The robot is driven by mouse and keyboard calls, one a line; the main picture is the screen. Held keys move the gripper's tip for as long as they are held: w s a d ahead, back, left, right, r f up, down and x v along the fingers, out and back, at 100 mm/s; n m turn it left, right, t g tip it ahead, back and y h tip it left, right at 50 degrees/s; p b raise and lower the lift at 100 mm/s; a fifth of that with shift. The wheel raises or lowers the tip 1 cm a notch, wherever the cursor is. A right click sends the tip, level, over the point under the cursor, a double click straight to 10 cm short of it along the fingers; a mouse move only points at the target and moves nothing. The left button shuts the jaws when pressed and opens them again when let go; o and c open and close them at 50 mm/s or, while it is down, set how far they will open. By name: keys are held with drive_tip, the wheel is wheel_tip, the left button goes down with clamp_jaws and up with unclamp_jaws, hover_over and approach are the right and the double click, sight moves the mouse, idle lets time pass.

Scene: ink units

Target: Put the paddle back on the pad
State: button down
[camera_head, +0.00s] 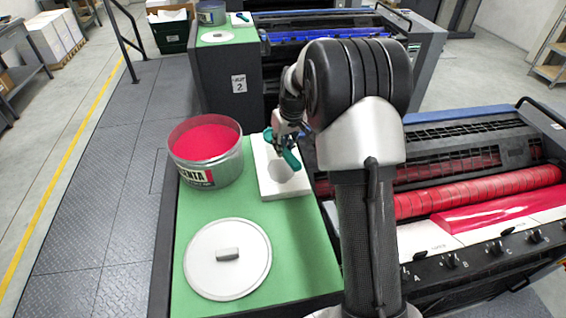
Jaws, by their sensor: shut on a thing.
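The pad (290,188) is a white slab on the green mat, right of the magenta ink tin. My gripper (282,146) is over the far part of the pad, shut on the paddle. Teal parts of the paddle (291,159) show at the gripper's near side and left. The rest of the paddle is hidden by the gripper or too small to make out. A greyish patch lies on the pad below the gripper. I cannot tell whether the paddle touches the pad.
The open magenta ink tin (207,160) stands close left of the pad. A round grey lid (227,258) lies nearer on the green mat (305,245). The press with red rollers (480,190) is to the right. The mat between lid and pad is clear.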

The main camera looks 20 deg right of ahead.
sight(282, 166)
drive_tip(key=shift+f+b, duration=0.4)
drive_tip(key=shift+f, duration=2.9)
drive_tip(key=shift+f, duration=0.15)
drive_tip(key=c, duration=1.5)
unclamp_jaws()
drive_tip(key=shift+o, duration=0.2)
